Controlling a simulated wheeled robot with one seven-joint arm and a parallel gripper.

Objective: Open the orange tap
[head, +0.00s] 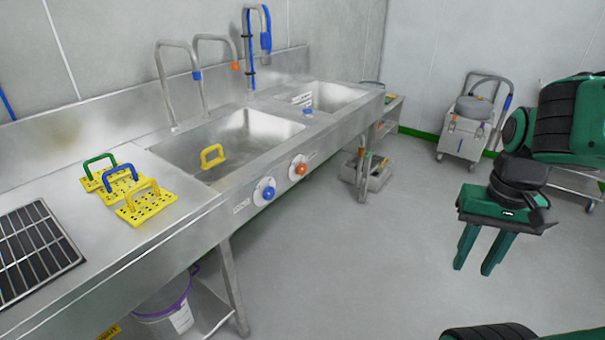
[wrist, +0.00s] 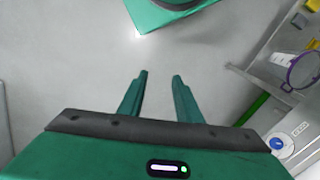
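The orange tap knob (head: 301,168) sits on a round white plate on the sink's front panel. A blue tap knob (head: 264,193) is to its left on the same panel, and a blue knob also shows at the right edge of the wrist view (wrist: 277,144). I cannot make out the orange knob in the wrist view. My gripper (head: 475,268) is to the right of the sink, well apart from the knobs, over open floor. Its two green fingers are spread with nothing between them, as the wrist view (wrist: 161,76) also shows.
The steel sink unit (head: 190,225) has two basins, with yellow handled plates (head: 146,206) on its left top. A grey crate (head: 370,176) stands on the floor past it. A cart (head: 462,137) is at the back. The floor (head: 370,270) between sink and gripper is clear.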

